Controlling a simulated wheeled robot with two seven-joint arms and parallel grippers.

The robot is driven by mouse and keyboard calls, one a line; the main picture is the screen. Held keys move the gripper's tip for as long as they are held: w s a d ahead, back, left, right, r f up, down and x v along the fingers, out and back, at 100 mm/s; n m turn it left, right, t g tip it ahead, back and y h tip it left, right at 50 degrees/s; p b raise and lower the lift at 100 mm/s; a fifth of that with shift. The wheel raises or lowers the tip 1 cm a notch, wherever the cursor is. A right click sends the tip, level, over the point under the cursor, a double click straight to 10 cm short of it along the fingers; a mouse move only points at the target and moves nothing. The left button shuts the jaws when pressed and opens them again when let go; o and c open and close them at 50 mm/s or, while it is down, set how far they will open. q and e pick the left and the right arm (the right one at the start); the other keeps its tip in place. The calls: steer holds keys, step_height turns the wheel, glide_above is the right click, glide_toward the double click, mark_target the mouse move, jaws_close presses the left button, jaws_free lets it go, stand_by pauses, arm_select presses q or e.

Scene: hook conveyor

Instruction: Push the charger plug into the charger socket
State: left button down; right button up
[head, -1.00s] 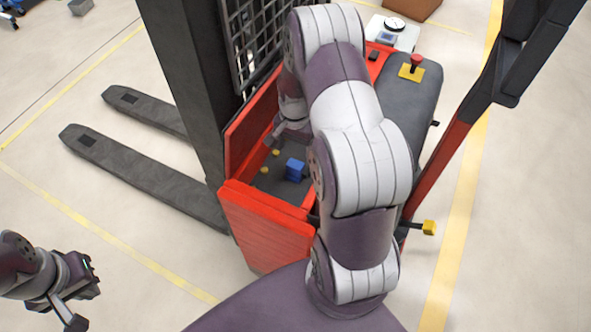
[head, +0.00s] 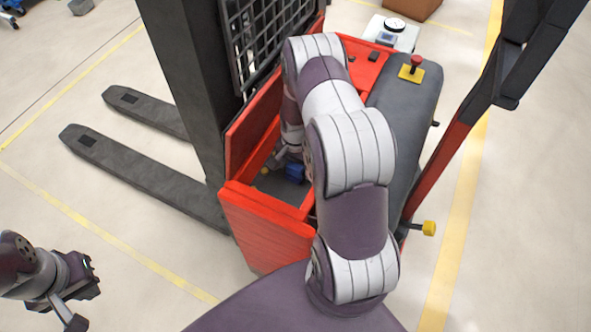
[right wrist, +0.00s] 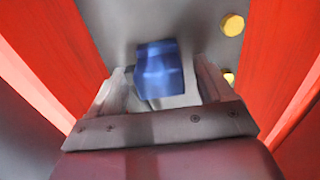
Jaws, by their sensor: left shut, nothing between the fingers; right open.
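The charger plug is a blue block (head: 294,171) in the recessed grey-floored bay of the red truck, partly covered by my right arm in the head view. In the right wrist view the blue plug (right wrist: 160,68) shows between the finger tips of my right gripper (right wrist: 163,82). That gripper is open, with a finger on each side and a gap visible beside the plug. I cannot make out the charger socket apart from the plug. My left gripper (head: 78,308) is shut and empty, low at the left, far from the bay.
Red walls (right wrist: 275,60) stand close on both sides of the right gripper. Two yellow knobs sit beside the plug, one of them here (right wrist: 232,24). The truck's dark mast (head: 185,80) and forks (head: 140,175) lie left of the bay. Open floor surrounds the left gripper.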

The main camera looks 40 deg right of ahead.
mark_target(296, 165)
steer(key=shift+f, duration=0.1)
steer(key=c, duration=1)
step_height(296, 165, up, 10)
steer(key=shift+r, duration=0.1)
